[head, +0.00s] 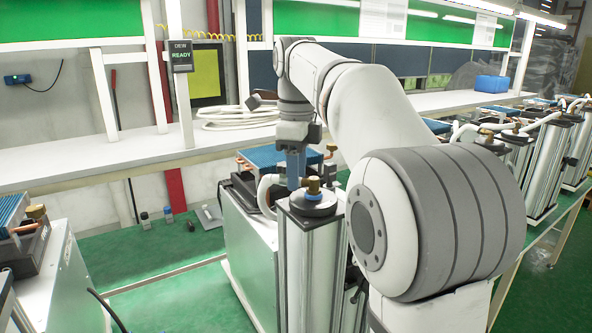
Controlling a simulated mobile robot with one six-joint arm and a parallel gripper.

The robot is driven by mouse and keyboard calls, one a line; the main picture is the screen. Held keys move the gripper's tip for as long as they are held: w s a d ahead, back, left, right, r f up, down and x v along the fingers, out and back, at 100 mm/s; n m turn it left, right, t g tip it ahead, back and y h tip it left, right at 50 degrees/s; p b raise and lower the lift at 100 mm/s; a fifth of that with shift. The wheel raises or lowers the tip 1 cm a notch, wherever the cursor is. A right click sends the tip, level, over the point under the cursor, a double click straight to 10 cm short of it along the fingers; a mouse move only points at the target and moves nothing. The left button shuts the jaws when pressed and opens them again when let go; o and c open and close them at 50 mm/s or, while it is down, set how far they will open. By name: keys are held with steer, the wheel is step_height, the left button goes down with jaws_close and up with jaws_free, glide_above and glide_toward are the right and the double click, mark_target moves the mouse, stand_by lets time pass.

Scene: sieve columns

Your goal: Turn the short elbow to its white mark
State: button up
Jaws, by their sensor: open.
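My arm reaches over a silver sieve column (305,270) in the middle of the head view. My gripper (296,184) points down over the column's dark top cap (313,207), its jaws open. A brass fitting (314,186) stands upright on this cap, just right of the gripper's fingers. A white curved hose (265,190) lies just left of the fingers. I cannot tell which part is the short elbow, and no white mark can be made out. Whether the fingers touch anything is also unclear.
Behind the column is a unit with a blue finned cooler (262,158). A white bench (100,166) runs along the back, with a coiled white hose (235,117) and a display (180,56) reading "DEW READY". More columns (545,160) stand at right. Small parts (168,214) lie on green flooring.

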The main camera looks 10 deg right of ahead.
jaws_close()
stand_by(0.3)
